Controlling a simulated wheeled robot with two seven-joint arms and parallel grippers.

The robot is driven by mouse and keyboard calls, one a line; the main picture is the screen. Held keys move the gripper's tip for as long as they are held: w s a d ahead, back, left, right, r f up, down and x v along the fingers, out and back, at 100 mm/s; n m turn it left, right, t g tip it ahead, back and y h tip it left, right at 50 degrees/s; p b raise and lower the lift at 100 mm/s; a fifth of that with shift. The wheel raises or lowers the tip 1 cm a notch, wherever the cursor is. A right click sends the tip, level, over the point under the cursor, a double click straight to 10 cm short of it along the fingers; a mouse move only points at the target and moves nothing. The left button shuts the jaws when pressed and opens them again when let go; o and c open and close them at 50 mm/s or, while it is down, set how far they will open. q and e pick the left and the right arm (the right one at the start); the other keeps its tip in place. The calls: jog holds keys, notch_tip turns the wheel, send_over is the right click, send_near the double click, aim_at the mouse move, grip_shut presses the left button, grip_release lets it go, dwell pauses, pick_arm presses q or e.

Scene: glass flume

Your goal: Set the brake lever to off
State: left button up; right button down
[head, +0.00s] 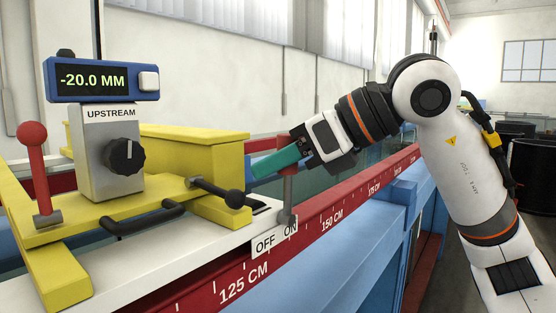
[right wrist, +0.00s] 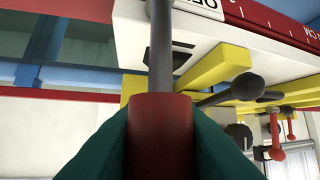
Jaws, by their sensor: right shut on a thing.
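The brake lever (head: 287,192), a grey rod with a red grip, stands roughly upright on the white carriage plate. Its foot is by the ON end of the white OFF/ON label (head: 275,240). My right gripper (head: 277,163), with teal fingers, reaches in from the right and is shut on the red grip. In the right wrist view the red grip (right wrist: 160,135) sits between both teal fingers, with the grey rod running on beyond it. The fingers hide part of the grip. My left gripper is not in view.
A yellow carriage frame (head: 195,150) carries a black-knobbed lever (head: 234,198) close left of the brake lever. A grey UPSTREAM box (head: 110,155) with a dial, a display (head: 103,80) reading -20.0 MM and a red-knobbed lever (head: 33,135) stand further left. A red scale rail (head: 335,222) runs below.

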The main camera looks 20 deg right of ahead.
jog(key=c, duration=1.2)
grip_release()
jog(key=b+v, duration=0.2)
jog(key=v, duration=1)
